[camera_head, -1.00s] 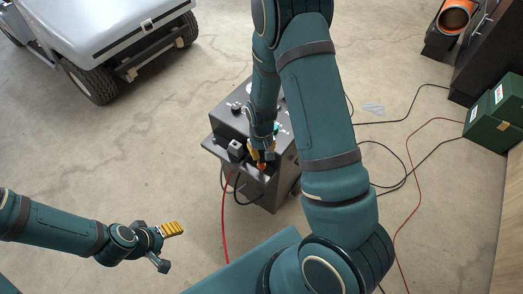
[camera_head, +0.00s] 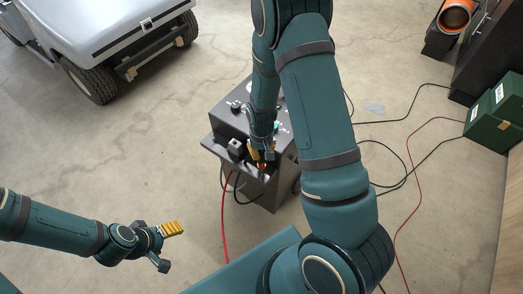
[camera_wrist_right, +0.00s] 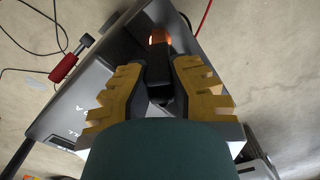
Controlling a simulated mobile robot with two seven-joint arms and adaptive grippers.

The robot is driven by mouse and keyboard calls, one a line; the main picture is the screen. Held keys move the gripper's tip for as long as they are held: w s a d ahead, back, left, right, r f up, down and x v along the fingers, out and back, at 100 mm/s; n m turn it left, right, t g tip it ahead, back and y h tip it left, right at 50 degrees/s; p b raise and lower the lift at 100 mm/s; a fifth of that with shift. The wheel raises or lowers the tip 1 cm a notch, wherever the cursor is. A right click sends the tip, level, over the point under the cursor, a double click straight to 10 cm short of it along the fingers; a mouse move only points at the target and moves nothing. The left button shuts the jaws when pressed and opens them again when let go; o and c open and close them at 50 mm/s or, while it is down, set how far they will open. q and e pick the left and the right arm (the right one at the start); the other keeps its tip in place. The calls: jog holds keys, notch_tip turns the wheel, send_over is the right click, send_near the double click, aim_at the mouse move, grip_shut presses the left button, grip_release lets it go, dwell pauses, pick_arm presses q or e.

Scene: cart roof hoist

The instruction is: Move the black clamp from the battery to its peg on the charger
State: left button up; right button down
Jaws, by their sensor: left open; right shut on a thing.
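The charger (camera_head: 231,117) is a grey box on the floor, with a front ledge. My right gripper (camera_head: 261,154) is at this ledge and is shut on the black clamp. In the right wrist view the black clamp (camera_wrist_right: 160,82) sits between the yellow finger pads, with a glowing orange-copper part at its far end. I cannot tell whether the clamp touches a peg; the contact is hidden. A red-handled part (camera_wrist_right: 64,68) lies beside the charger's edge in the wrist view. My left gripper (camera_head: 170,247) is open and empty at lower left. I cannot identify the battery.
A grey cart (camera_head: 100,30) stands at upper left. Green boxes (camera_head: 495,115) and a dark cabinet stand at right, near an orange round object (camera_head: 456,17). A red cable (camera_head: 226,215) and black cables run over the floor. The floor between cart and left gripper is clear.

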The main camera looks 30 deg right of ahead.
jog(key=shift+f+b, duration=0.8)
jog(key=shift+f, duration=0.45)
jog(key=c, duration=0.9)
grip_release()
jog(key=shift+c, duration=0.2)
jog(key=shift+r, duration=0.1)
jog(key=shift+d+r, duration=0.1)
jog(key=shift+r, duration=0.15)
jog(key=r, duration=1.1)
jog(key=shift+a+r, duration=0.2)
jog(key=shift+r, duration=0.05)
